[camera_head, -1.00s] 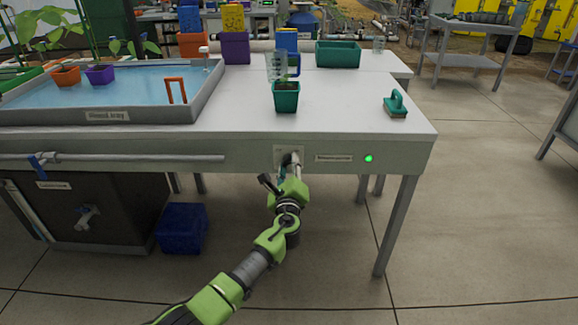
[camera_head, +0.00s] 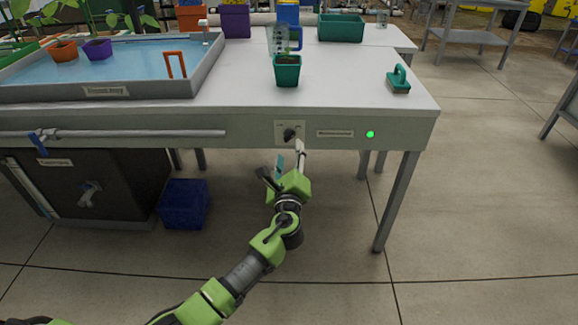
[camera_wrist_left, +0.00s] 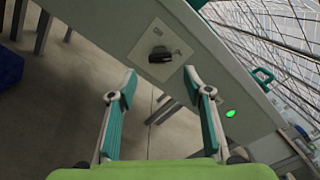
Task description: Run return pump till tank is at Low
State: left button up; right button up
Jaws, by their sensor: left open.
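The pump switch, a dark rotary knob (camera_head: 289,134) on a pale plate, sits on the bench's front apron. It also shows in the left wrist view (camera_wrist_left: 160,55), beyond my fingertips. A green lamp (camera_head: 370,134) glows to the right of a label plate (camera_head: 335,133); it shows in the left wrist view too (camera_wrist_left: 230,113). My left gripper (camera_head: 288,160) is just below and in front of the knob, open and empty, apart from it. The tank, a dark box (camera_head: 110,200) with a tap, stands under the bench at left; its level cannot be read. My right gripper is not in view.
The flood tray (camera_head: 150,90) with blue water and potted plants covers the bench's left. A teal pot (camera_head: 287,72) and a teal-handled brush (camera_head: 398,80) stand on the bench top. A blue crate (camera_head: 184,204) is on the floor. The floor at right is clear.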

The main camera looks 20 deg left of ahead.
pick_arm(q)
jog(key=v, duration=0.5)
dwell(0.3)
